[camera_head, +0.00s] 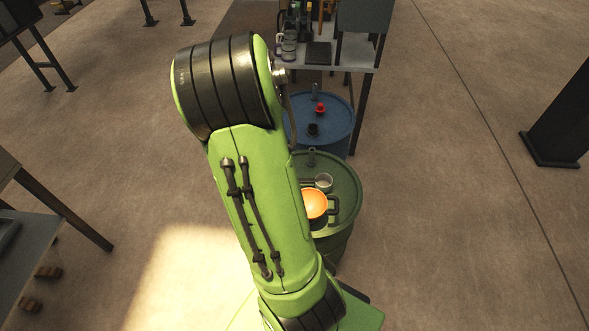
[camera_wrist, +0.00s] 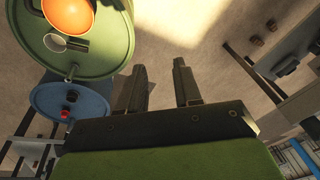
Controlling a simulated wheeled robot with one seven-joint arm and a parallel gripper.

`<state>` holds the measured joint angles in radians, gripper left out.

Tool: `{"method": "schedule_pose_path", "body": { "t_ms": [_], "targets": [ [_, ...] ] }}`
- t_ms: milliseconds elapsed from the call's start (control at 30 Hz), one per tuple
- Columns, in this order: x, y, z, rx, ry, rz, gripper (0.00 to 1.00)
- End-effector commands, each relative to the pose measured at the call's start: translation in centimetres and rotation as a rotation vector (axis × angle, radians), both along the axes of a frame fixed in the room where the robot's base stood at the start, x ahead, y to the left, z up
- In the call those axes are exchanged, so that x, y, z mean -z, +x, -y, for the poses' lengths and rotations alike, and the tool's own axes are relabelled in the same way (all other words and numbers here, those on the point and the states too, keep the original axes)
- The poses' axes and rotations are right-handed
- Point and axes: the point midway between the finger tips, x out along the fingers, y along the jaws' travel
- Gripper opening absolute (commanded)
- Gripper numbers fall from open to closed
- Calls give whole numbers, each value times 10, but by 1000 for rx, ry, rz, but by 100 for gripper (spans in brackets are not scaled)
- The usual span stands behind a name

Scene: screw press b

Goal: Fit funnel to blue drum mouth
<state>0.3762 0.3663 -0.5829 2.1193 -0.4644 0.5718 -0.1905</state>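An orange funnel (camera_head: 314,205) lies on top of the green drum (camera_head: 347,189), partly hidden by my arm in the head view. It also shows in the wrist view (camera_wrist: 66,14), cut by the top edge. The blue drum (camera_head: 337,124) stands behind the green one, and is at the left in the wrist view (camera_wrist: 100,100). Its top carries a black round fitting (camera_head: 313,130) and a red piece (camera_head: 320,108); I cannot tell which is the open mouth. My gripper (camera_wrist: 159,62) is open with nothing between its fingers, over bare floor to the side of the drums.
A small metal cup (camera_head: 323,181) is beside the funnel on the green drum. A workbench (camera_head: 349,58) with several items stands behind the blue drum. A table (camera_head: 35,240) stands at left, a dark post (camera_head: 560,125) at right.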

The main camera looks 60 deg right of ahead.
Motion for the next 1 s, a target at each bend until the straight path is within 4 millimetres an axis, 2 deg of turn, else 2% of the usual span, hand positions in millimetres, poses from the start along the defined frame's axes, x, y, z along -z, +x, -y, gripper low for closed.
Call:
{"method": "schedule_pose_path", "body": {
  "t_ms": [33,100,200,300,467,1000],
  "targets": [
    [25,-12,28,45,-2,-52,34],
    [54,-30,61,85,-13,-103,34],
    [86,-56,92,117,-27,-163,34],
    [103,-72,107,127,-34,-195,34],
    [119,-77,111,129,-35,-206,34],
    [239,-77,110,126,-33,-207,34]
  ]
}}
